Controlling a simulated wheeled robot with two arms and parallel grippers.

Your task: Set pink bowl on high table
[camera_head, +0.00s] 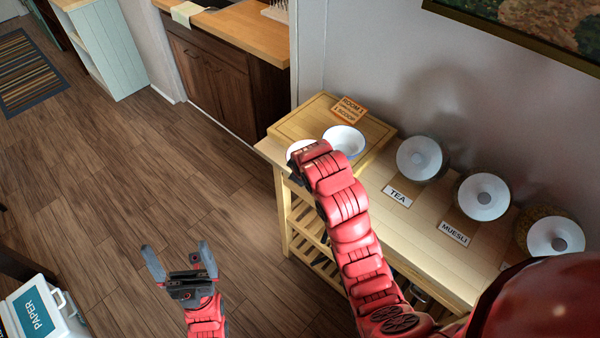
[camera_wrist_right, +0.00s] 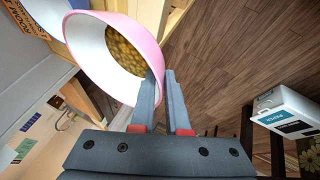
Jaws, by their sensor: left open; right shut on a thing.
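The pink bowl (camera_wrist_right: 150,38) has a white inside and holds small yellow-brown pieces. My right gripper (camera_wrist_right: 162,78) is shut on its rim in the right wrist view. In the head view the bowl (camera_head: 296,146) shows only as a pale rim behind my right gripper (camera_head: 303,165), at the left end of a wooden board. I cannot tell whether the bowl touches the board. My left gripper (camera_head: 180,262) is open and empty above the floor. A light wooden slatted table (camera_head: 375,190) stands against the wall; I cannot tell if it is the high table.
A white bowl (camera_head: 344,141) and a small orange sign (camera_head: 348,110) are on the board (camera_head: 303,121). Several lidded jars, including tea (camera_head: 420,158) and muesli (camera_head: 484,195), line the wall. A paper bin (camera_head: 40,312) stands lower left. The middle floor is clear.

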